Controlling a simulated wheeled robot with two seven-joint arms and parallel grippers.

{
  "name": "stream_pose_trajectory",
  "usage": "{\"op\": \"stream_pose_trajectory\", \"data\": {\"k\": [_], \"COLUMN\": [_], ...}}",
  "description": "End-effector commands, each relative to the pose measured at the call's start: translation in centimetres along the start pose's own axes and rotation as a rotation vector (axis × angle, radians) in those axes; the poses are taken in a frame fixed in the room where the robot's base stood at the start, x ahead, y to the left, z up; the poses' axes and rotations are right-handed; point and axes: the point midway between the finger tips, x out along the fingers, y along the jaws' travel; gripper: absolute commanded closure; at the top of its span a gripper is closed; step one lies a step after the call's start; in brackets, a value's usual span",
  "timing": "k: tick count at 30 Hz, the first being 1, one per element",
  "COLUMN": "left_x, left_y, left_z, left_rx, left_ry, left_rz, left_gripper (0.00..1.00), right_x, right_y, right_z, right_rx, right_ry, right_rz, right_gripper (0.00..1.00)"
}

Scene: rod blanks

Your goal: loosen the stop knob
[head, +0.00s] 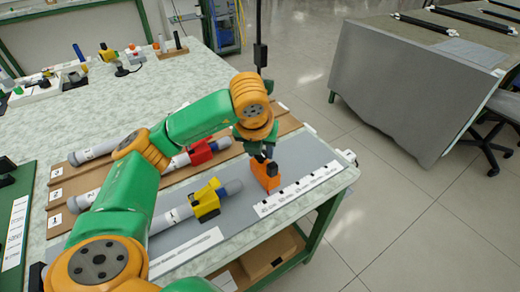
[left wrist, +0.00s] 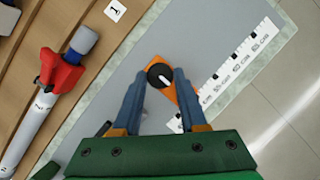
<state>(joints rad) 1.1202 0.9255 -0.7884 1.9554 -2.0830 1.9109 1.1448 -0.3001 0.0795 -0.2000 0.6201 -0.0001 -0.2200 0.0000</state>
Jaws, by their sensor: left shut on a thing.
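The orange stop block (head: 265,177) stands on the grey mat near the table's right end, beside a white scale strip (head: 300,190). In the left wrist view the orange stop (left wrist: 186,103) carries a round black knob (left wrist: 159,74) with a white mark on top. My left gripper (head: 268,154) points down over the stop. In the left wrist view its two blue fingers (left wrist: 158,84) are on either side of the knob, shut on it. The fingertips' contact is partly hidden in the head view. My right gripper is not in view.
A grey rod with a yellow clamp (head: 207,201) lies on the mat left of the stop. Rods with a red clamp (head: 203,151) and a plain end lie on brown boards (head: 65,190) behind. Small tools stand at the back.

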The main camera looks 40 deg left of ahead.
Motion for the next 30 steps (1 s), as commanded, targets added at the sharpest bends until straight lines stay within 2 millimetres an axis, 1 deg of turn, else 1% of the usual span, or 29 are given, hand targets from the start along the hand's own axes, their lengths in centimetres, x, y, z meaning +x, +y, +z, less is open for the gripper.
{"op": "stream_pose_trajectory", "data": {"k": [5,6,9,17,19,22,24,25,27,30], "left_x": [0.0,0.0,0.0,0.0,-0.5,-2.4,-4.5,-5.1,-6.3,-7.1], "left_y": [0.0,0.0,0.0,0.0,0.0,-0.1,0.0,0.0,0.0,0.0], "left_z": [0.0,0.0,0.0,0.0,0.1,0.1,0.3,0.3,0.3,0.1], "left_rx": [0.0,0.0,0.0,0.001,0.001,0.002,0.002,0.002,0.002,0.001], "left_ry": [0.001,0.001,0.001,0.0,-0.002,-0.006,-0.006,-0.006,-0.005,-0.002], "left_rz": [0.0,0.0,0.0,0.0,-0.001,-0.003,-0.001,-0.001,0.0,0.0], "left_gripper": [1.0,0.53,0.28,0.28,0.28,0.28,0.28,0.28,0.28,0.28], "right_x": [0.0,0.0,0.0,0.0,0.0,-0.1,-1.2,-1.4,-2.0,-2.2], "right_y": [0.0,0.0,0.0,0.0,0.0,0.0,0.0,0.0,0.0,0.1], "right_z": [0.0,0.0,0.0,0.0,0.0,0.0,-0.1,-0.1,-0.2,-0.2], "right_rx": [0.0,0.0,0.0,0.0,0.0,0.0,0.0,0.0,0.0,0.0], "right_ry": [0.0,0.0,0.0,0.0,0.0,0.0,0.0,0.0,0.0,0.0], "right_rz": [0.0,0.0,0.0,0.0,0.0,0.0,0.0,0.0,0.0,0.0], "right_gripper": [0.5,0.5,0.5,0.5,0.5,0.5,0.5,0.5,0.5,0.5]}}
